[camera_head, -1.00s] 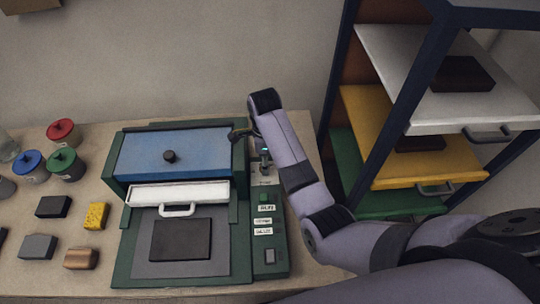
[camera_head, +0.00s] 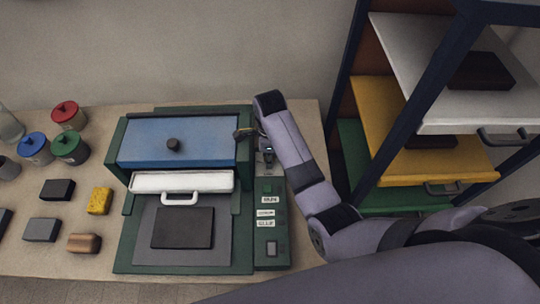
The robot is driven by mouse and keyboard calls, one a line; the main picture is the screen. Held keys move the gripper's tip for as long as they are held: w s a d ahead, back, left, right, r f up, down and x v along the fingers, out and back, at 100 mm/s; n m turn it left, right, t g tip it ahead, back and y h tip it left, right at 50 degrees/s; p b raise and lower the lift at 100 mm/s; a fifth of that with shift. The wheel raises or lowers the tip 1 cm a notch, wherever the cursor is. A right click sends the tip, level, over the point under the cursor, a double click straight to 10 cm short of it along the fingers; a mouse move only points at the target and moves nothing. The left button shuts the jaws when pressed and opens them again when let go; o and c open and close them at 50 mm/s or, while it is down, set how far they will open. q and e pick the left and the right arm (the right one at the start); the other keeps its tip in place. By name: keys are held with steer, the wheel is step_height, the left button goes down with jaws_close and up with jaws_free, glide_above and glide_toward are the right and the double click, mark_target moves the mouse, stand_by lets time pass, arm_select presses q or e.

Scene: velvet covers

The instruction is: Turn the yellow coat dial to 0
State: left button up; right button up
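A green machine (camera_head: 126,235) with a blue top (camera_head: 190,142) stands on the table, and a narrow control panel (camera_head: 271,240) runs along its right side. I cannot make out a yellow coat dial; the upper panel is partly hidden by my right arm. My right arm comes in from the right and bends down over the upper panel. My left gripper is not in view.
A white drawer (camera_head: 150,182) with a handle and a dark block (camera_head: 183,228) are at the machine's front. Lidded jars (camera_head: 70,148), small blocks and a yellow sponge (camera_head: 99,201) lie left. A dark-framed rack (camera_head: 398,140) with coloured trays stands right, close to my arm.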

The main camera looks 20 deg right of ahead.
jaws_close()
steer(key=shift+r+n, duration=0.1)
steer(key=shift+n, duration=0.2)
steer(key=n, duration=0.6)
steer(key=shift+w, duration=0.15)
steer(key=n, duration=0.6)
steer(key=shift+n, duration=0.3)
steer(key=n, duration=0.3)
steer(key=shift+w+n, duration=0.1)
steer(key=shift+n, duration=0.3)
steer(key=shift+r+n, duration=0.1)
steer(key=shift+n, duration=2.1)
